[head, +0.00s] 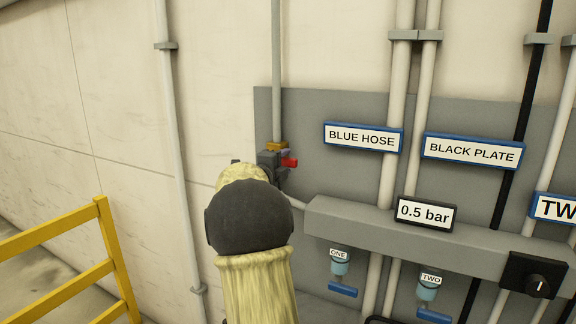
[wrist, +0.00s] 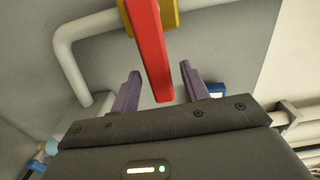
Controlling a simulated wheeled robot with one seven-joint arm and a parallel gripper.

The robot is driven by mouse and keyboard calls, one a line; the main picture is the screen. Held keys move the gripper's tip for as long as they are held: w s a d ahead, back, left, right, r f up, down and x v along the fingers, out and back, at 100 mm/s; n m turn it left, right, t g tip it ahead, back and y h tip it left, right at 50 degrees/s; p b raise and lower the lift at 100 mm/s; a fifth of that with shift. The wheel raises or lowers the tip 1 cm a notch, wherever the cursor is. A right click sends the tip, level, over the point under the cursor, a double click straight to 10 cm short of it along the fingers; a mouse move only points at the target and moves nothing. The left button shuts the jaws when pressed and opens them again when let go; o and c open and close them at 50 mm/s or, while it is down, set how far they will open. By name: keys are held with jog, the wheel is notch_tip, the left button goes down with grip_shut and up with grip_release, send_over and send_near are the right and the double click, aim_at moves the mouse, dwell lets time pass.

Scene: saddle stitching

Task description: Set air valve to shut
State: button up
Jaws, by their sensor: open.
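The air valve shows a red lever (wrist: 150,55) on a yellow body (wrist: 165,15) in the wrist view. The lever's free end reaches down between the two purple fingers of my gripper (wrist: 168,90). The gripper is open, with a finger on each side of the lever and visible gaps to both. In the head view the red lever (head: 289,162) shows just right of my gripper (head: 272,165), and the brass-yellow body (head: 277,146) sits on the grey vertical pipe. My arm hides much of the gripper and the area below the valve there.
A grey panel carries the signs BLUE HOSE (head: 363,138) and BLACK PLATE (head: 473,151). A yellow railing (head: 60,232) stands at left.

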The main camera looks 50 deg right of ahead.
jog(key=b+v, duration=0.4)
jog(key=v, duration=1)
jog(key=shift+a, duration=0.15)
jog(key=w+a+f+n+t+y, duration=0.4)
jog(key=a+f+n+y, duration=0.2)
jog(key=a+f+n, duration=0.3)
jog(key=w+a+f+n+t+y, duration=0.3)
jog(key=a+f+n+y, duration=0.35)
jog(key=a+n, duration=0.4)
jog(key=s+a+f+n+g+y, duration=0.35)
jog(key=s+a+f+n, duration=0.35)
jog(key=a+f, duration=0.35)
jog(key=s+a+f+n+g, duration=0.1)
jog(key=s+f+n+g, duration=0.1)
jog(key=s, duration=0.4)
jog(key=s+a+f+n+g+y, duration=0.1)
jog(key=s+a+f+n+g, duration=0.1)
jog(key=s, duration=0.5)
notch_tip(320, 180, down, 4)
jog(key=shift+s+a+r+n+g, duration=0.15)
jog(key=shift+a+n+g, duration=0.15)
jog(key=shift+n+g, duration=0.65)
jog(key=shift+d, duration=0.1)
